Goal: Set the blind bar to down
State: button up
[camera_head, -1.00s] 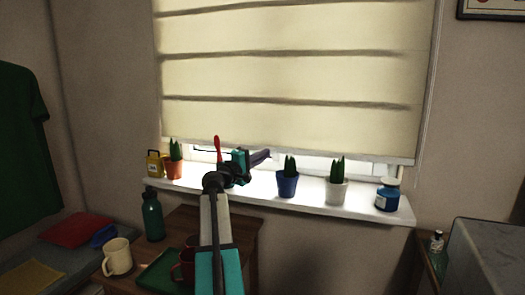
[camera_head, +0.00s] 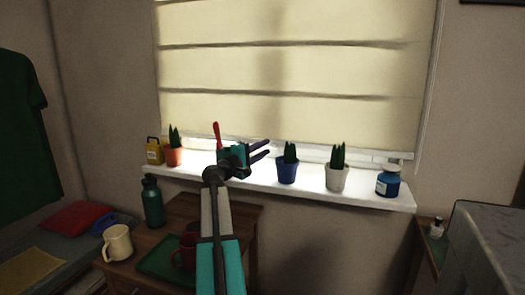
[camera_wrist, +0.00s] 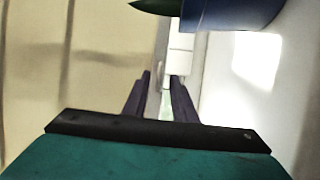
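The cream blind (camera_head: 330,75) hangs over the window, nearly down to the sill. Its bottom bar (camera_head: 350,149) runs along the lower edge, with a narrow bright gap below it. My gripper (camera_head: 268,150) is in front of the window near this edge, left of the blue pot, with its dark fingers spread and nothing seen between them. In the wrist view the picture is turned: the blind is at left, the sill at right, and the open fingers (camera_wrist: 160,88) point at the bright strip between them. I cannot tell whether they touch the bar.
On the white sill (camera_head: 240,186) stand a yellow can (camera_head: 154,152), an orange pot (camera_head: 173,157), a blue pot (camera_head: 287,173), a white pot (camera_head: 337,178) and a blue jar (camera_head: 388,184). A red upright thing (camera_head: 217,130) shows behind my arm. Below is a wooden table with mugs and a bottle.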

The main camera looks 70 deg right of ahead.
jog(key=shift+a, duration=0.1)
jog(key=p+v, duration=0.1)
jog(key=v, duration=1.2)
jog(key=shift+w+a, duration=0.2)
jog(key=shift+a, duration=0.1)
notch_tip(320, 180, up, 6)
jog(key=n+t+y+p, duration=0.1)
jog(key=y+p, duration=0.3)
jog(key=p, duration=1.5)
jog(key=shift+s+d+n, duration=0.15)
jog(key=shift+d+n, duration=0.1)
jog(key=shift+n, duration=0.25)
